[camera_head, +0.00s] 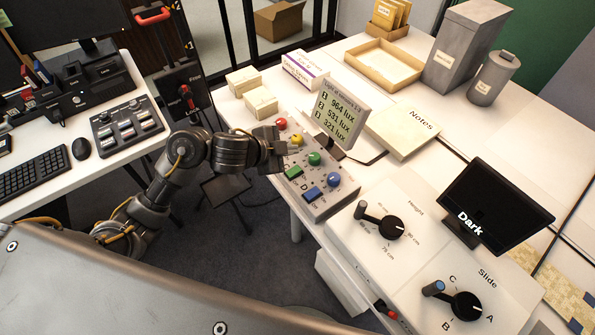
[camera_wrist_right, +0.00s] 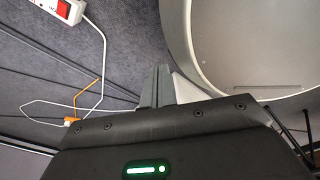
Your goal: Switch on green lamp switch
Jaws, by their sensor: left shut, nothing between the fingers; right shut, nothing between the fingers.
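The lamp panel (camera_head: 322,209) lies on the white table. It has red (camera_head: 282,124), yellow (camera_head: 297,139), green (camera_head: 314,158) and blue (camera_head: 333,179) round knobs. A green switch (camera_head: 293,173) and a blue switch (camera_head: 313,193) lie to the left of the green and blue knobs. My left gripper (camera_head: 283,148) is shut and empty over the panel, close to the yellow knob and above the green switch. It hides the part of the panel beneath it; contact cannot be told. My right gripper (camera_wrist_right: 157,86) is shut and empty in the right wrist view, above the dark floor.
A lux display (camera_head: 340,112) stands behind the panel, reading 964, 531 and 321. A height dial (camera_head: 391,228), a slide dial (camera_head: 466,306) and a screen reading Dark (camera_head: 497,200) are at right. Small boxes (camera_head: 261,102) stand at the panel's far end.

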